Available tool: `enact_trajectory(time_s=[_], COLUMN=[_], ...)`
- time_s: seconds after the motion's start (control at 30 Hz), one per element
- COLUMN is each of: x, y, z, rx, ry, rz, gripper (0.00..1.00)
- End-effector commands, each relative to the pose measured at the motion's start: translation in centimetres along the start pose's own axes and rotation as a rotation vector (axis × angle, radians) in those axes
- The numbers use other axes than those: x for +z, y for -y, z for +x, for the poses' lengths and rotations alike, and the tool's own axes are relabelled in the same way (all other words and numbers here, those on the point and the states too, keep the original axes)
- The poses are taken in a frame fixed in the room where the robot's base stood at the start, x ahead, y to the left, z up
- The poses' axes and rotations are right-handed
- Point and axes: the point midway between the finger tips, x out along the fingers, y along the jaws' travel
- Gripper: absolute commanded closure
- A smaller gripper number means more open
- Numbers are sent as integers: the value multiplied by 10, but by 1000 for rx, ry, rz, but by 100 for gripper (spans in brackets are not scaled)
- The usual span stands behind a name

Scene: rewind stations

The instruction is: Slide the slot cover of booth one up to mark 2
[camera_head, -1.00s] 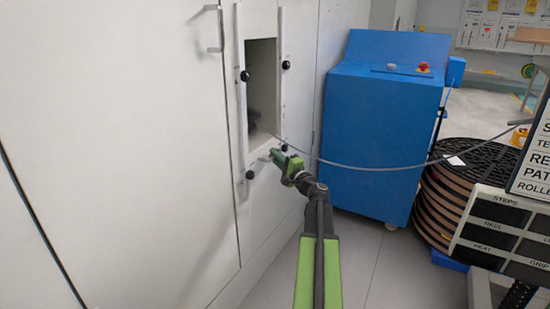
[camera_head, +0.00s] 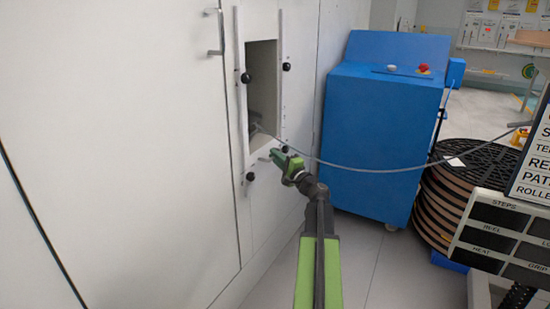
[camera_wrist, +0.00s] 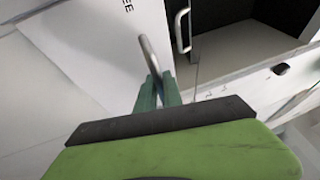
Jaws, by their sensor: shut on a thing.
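The booth's tall slot opening (camera_head: 262,85) is uncovered in the white wall. The white slot cover (camera_head: 264,200) appears to be the panel just below it, and a pale panel with partial lettering (camera_wrist: 85,40) fills the left of the wrist view. My gripper (camera_head: 279,158) is at the opening's lower edge. In the wrist view, its green fingers (camera_wrist: 158,92) are closed around a bent grey handle (camera_wrist: 150,55). The handle's lower end is hidden between the fingers. Small marks (camera_wrist: 216,93) show on the edge strip, too small to read surely.
A large stacked reel (camera_head: 465,185) and a button panel (camera_head: 505,235) are farther right. Floor between is clear.

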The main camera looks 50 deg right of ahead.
Motion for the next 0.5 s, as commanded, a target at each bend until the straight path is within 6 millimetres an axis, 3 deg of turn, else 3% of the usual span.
enact_trajectory(time_s=[0.03, 0.3, 0.5], x=[1, 4, 5], y=[15, 69, 73], z=[3, 12, 13], rx=[-2, -3, -3], ry=[0, -1, -1], rz=[2, 3, 3], gripper=[100, 100, 100])
